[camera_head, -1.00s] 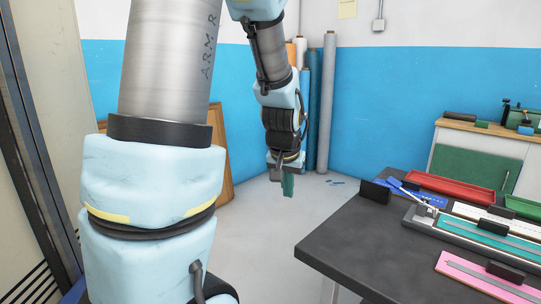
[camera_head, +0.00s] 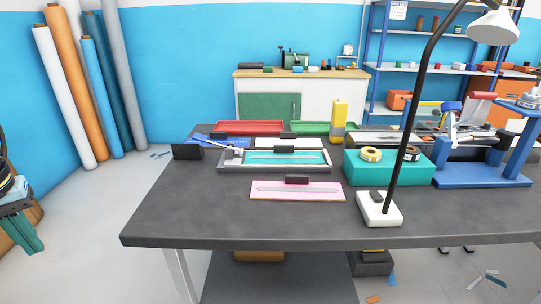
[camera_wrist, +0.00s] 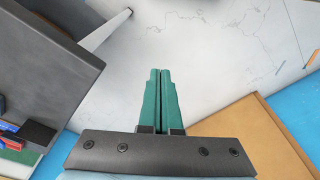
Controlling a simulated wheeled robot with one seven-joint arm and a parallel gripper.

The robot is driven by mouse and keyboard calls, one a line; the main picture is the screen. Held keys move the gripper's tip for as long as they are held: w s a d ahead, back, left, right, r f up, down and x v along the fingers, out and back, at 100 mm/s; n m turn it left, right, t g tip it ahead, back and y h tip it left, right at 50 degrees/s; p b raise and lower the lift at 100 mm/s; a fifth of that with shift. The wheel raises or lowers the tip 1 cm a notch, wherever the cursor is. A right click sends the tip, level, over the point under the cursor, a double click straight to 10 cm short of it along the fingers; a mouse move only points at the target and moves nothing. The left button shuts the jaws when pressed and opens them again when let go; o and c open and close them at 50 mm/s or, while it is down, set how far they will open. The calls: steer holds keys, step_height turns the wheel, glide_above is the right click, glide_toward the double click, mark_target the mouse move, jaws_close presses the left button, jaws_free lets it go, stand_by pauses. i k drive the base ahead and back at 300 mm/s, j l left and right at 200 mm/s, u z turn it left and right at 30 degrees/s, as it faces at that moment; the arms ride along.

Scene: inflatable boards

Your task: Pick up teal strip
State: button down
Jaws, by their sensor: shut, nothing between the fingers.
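The teal strip (camera_head: 262,158) lies flat in a grey-framed tray (camera_head: 228,168) on the dark table, with a lighter bar along its middle. A black block (camera_head: 287,149) sits at its back edge. My gripper (camera_head: 32,246) is at the far left of the head view, off the table and well apart from the strip. In the wrist view, its two teal fingers (camera_wrist: 160,102) are pressed together with nothing between them, above bare floor. The strip is not visible in the wrist view.
The dark table (camera_head: 200,215) has clear room at its front left. A pink board (camera_head: 270,192) lies in front of the tray. A lamp (camera_head: 379,210), a teal box (camera_head: 389,172) and a blue press (camera_head: 480,176) stand to the right. A black block (camera_head: 187,152) stands at the left edge.

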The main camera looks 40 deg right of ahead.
mark_target(282, 154)
steer(key=i+z, duration=0.3)
steer(key=i, duration=1.65)
steer(key=i+j+z, duration=0.1)
steer(key=i+z, duration=0.2)
steer(key=i+j+z, duration=0.35)
steer(key=i+l, duration=0.1)
steer(key=i, duration=0.05)
